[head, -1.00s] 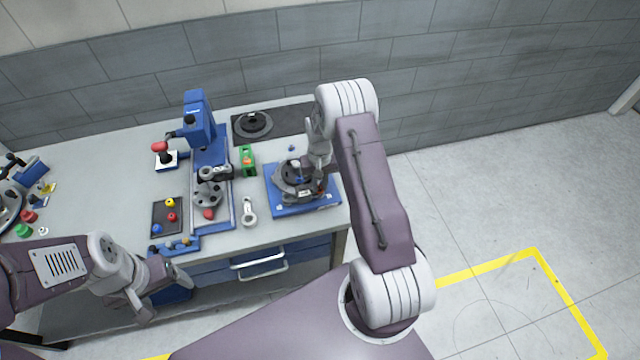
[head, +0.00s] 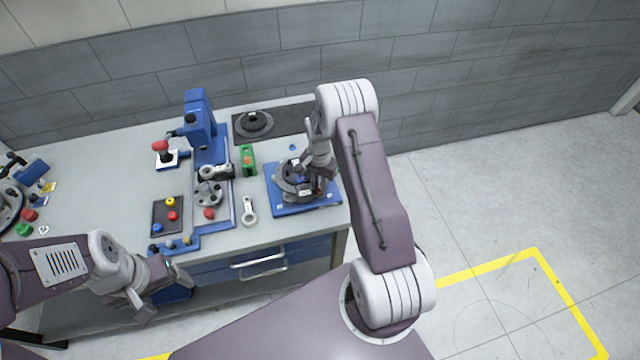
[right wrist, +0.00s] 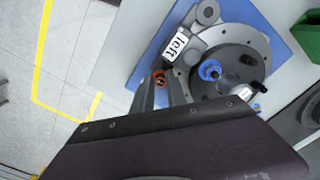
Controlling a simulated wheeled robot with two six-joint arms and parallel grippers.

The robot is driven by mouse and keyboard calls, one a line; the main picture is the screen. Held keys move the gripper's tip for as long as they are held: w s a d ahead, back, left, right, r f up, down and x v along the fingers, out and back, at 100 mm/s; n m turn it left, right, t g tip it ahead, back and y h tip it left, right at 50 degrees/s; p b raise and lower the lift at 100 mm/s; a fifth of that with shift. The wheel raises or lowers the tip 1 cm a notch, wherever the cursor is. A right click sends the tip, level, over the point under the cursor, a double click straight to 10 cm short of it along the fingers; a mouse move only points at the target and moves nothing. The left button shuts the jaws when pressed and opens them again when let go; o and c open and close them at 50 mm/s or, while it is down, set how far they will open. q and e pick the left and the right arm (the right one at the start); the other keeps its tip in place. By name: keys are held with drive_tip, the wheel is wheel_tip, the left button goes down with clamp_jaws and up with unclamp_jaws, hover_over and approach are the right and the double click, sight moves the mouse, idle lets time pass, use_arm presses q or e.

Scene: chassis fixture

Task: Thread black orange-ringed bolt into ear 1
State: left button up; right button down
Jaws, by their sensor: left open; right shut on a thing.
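The chassis fixture, a grey round plate (right wrist: 178,78), is on a blue base (head: 283,210) at the right of the bench. A lug with a white "left" label (right wrist: 177,43) is on its rim; I cannot tell which ear is ear 1. My right gripper (right wrist: 160,88) is shut on the orange-ringed bolt (right wrist: 159,78), at the plate's edge beside the label. The bolt's lower end is hidden, so I cannot tell whether it is in a hole. A blue-ringed bolt (right wrist: 210,70) stands on the plate. My left gripper (head: 167,294) is open and empty in front of the bench.
A blue press (head: 200,122) stands left of the fixture. A green block (head: 247,160) and a light grey link part (head: 249,210) lie between them. A dark tray with coloured knobs (head: 158,214) is further left. A black mat (head: 285,122) lies behind the fixture.

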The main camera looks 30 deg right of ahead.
drive_tip(key=c, duration=1.3)
unclamp_jaws()
drive_tip(key=shift+s+f, duration=0.1)
drive_tip(key=shift+s, duration=0.05)
drive_tip(key=shift+o, duration=0.2)
drive_tip(key=shift+w, duration=0.2)
wheel_tip(320, 180, up, 8)
drive_tip(key=p, duration=0.6)
